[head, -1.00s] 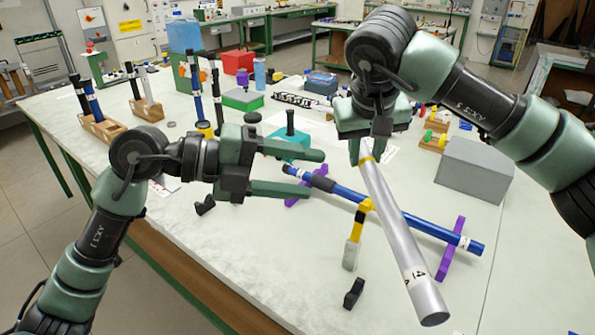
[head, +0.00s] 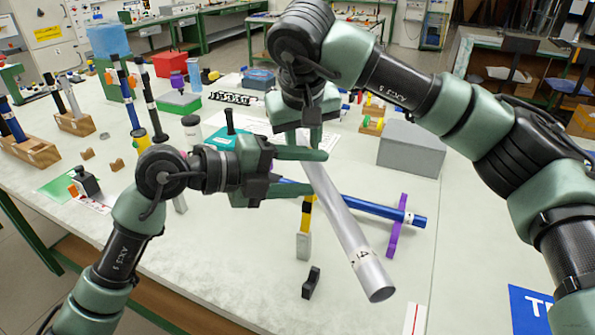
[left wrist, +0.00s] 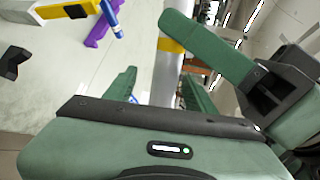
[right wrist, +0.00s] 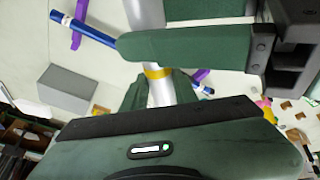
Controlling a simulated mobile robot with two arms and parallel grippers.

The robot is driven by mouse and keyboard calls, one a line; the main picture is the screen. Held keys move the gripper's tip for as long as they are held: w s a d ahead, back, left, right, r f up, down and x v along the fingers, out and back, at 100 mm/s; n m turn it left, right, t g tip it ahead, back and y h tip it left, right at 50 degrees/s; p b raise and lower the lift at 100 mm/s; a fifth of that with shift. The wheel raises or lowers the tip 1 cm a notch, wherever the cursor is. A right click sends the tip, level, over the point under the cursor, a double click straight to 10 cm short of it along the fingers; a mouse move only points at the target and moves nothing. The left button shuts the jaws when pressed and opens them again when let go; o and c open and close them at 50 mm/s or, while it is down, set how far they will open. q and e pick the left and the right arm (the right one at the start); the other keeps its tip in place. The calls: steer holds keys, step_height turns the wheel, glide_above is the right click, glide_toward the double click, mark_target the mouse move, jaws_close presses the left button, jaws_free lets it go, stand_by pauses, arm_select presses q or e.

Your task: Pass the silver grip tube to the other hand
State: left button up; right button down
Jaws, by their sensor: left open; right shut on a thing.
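The silver grip tube (head: 342,218) hangs at a slant over the table, its lower end toward the front right. My right gripper (head: 306,134) is shut on its upper part. A yellow band on the tube shows in the right wrist view (right wrist: 157,72). My left gripper (head: 320,172) is open, with its fingers at the tube just below the right gripper. In the left wrist view the tube (left wrist: 166,78) passes between the left fingers. Whether the left fingers touch it cannot be told.
A blue rod (head: 375,209) lies on purple supports (head: 397,226) beneath the tube. A yellow and grey piece (head: 303,245) and a black block (head: 311,283) stand in front. A grey box (head: 411,150) is at the right. Rods in wooden stands (head: 75,123) are at the left.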

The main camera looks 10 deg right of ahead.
arm_select(q)
jaws_close()
arm_select(e)
steer(key=shift+r, duration=0.1)
steer(key=c, duration=1)
jaws_free()
